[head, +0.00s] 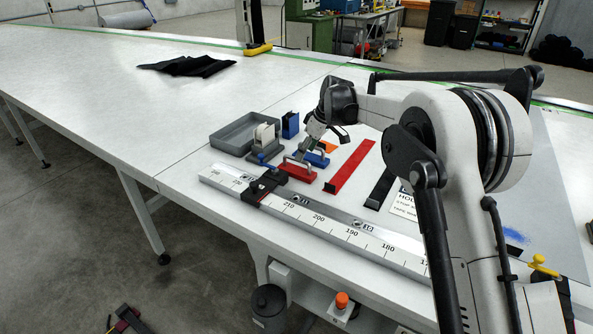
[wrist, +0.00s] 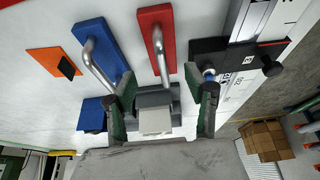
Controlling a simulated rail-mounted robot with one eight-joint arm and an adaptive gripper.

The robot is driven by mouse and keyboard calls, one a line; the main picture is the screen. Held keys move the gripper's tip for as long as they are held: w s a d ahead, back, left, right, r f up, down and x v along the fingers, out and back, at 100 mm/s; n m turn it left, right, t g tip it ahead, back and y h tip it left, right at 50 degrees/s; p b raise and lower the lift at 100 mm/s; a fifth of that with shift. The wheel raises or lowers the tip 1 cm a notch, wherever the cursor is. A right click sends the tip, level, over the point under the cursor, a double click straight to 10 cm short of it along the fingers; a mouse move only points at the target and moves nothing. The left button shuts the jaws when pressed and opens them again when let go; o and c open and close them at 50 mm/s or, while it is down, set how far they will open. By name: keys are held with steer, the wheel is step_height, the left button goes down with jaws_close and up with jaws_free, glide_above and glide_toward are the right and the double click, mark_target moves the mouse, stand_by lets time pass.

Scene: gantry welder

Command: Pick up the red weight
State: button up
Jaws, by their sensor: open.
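The red weight (head: 297,172) is a flat red block with an upright metal handle, lying on the white table behind the ruler rail. In the wrist view the red weight (wrist: 168,27) is at top centre, its handle coming down between the fingertips. The blue weight (head: 316,158), also handled, lies beside it; in the wrist view the blue weight (wrist: 90,34) is to its left, its handle close to my left finger. My gripper (head: 304,150) is open and empty, tilted over the weights; its two dark green fingers show in the wrist view (wrist: 160,82). Contact cannot be told.
A grey tray (head: 222,138), a tape dispenser (head: 263,139) and a blue holder (head: 290,124) stand left of the weights. A ruler rail (head: 335,222) with a black stop (head: 257,187) runs along the front. A red strip (head: 350,167) lies right. The left table is mostly clear.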

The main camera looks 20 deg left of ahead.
mark_target(298, 170)
steer(key=x, duration=0.9)
steer(key=shift+s+d+f+p, duration=0.15)
steer(key=shift+s+p, duration=0.1)
steer(key=shift+p, duration=0.15)
jaws_close()
